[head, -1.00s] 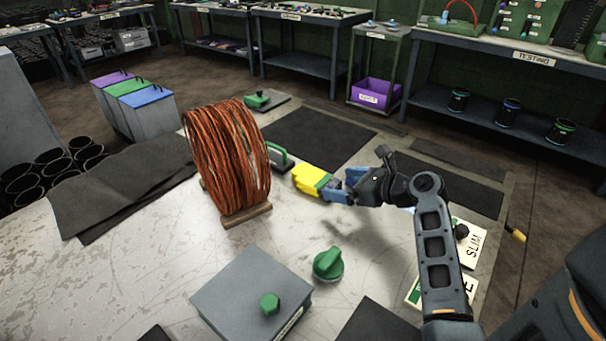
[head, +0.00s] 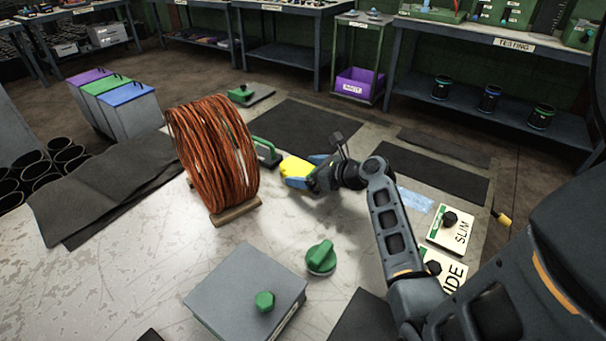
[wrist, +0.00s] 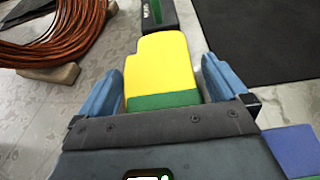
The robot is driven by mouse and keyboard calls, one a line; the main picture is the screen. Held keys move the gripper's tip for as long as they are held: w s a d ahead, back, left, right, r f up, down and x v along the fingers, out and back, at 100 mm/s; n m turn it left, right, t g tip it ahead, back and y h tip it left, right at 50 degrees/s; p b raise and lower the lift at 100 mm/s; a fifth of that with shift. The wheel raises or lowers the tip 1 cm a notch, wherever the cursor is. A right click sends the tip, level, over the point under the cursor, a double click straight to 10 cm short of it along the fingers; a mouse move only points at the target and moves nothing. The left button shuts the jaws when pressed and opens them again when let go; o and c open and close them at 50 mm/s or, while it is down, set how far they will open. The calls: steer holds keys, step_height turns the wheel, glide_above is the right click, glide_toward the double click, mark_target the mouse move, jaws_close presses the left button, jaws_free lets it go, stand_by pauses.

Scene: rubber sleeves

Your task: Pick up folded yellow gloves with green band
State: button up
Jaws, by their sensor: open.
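The folded yellow gloves (wrist: 160,68) lie on the worn metal table, with their green band (wrist: 165,99) nearest my wrist in the wrist view. In the head view the yellow gloves (head: 295,168) are partly covered by my gripper. My gripper (wrist: 160,85) is open, with one blue finger on each side of the gloves. A gap shows between the gloves and each finger, wider on the right near the tip. In the head view my gripper (head: 304,174) is low at the gloves; contact cannot be told.
A copper wire coil (head: 212,155) on a wooden base stands left of the gloves. A green handle (head: 265,150) is just beyond them. A grey box (head: 235,290) with a green knob and a loose green knob (head: 321,257) are nearer. Dark mats (head: 305,133) lie behind.

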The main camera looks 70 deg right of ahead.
steer(key=c, duration=1)
steer(key=shift+r, duration=0.15)
